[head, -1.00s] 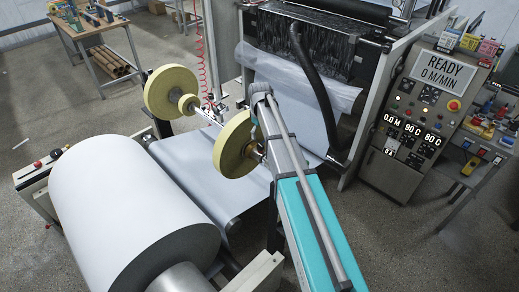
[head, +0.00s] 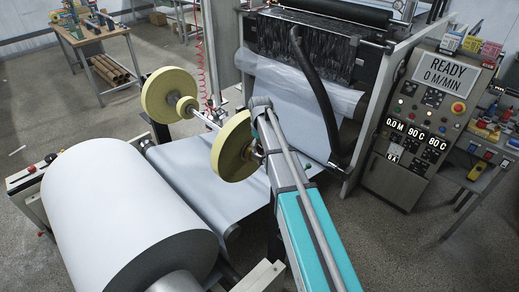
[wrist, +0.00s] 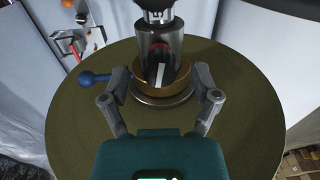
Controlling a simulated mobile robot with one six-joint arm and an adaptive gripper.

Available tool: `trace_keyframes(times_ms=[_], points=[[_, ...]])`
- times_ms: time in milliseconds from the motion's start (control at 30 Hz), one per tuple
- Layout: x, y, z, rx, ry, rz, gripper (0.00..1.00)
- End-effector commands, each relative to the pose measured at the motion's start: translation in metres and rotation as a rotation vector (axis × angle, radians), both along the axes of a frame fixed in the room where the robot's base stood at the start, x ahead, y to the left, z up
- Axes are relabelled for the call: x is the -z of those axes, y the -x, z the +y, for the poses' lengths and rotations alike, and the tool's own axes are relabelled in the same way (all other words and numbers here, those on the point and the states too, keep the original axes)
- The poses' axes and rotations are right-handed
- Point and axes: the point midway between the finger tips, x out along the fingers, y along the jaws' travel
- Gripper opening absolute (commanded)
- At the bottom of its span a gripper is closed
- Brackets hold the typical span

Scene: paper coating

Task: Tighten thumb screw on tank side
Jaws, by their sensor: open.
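In the wrist view a blue ball-ended knob (wrist: 90,78) sticks out to the left from a brass collar (wrist: 147,88). It may be the thumb screw, but I cannot tell. The collar sits around a dark metal shaft at the middle of an olive disc (wrist: 75,125). My gripper (wrist: 160,73) is open, with its fingers on either side of the collar; the knob lies outside the left finger. I cannot tell whether the fingers touch the collar. In the head view the yellow disc (head: 232,148) is at my arm's end, and my fingers are hidden. No tank is clearly identifiable.
A second yellow disc (head: 165,92) stands behind, joined by a shaft. A large white roll (head: 120,205) fills the lower left. The machine with a black hose (head: 315,95) stands behind my arm. A control panel (head: 408,125) reads READY, 0 M/MIN. Open floor lies at lower right.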

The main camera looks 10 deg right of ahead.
Motion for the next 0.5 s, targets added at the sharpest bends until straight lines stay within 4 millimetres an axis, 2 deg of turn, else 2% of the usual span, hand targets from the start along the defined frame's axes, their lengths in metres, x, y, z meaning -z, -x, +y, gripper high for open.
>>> trace_keyframes(times_ms=[367,500], points=[[0.0015,0.0001,0.0001,0.000,0.000,0.000,0.79],[0.0015,0.0000,0.0001,0.000,0.000,0.000,0.55]])
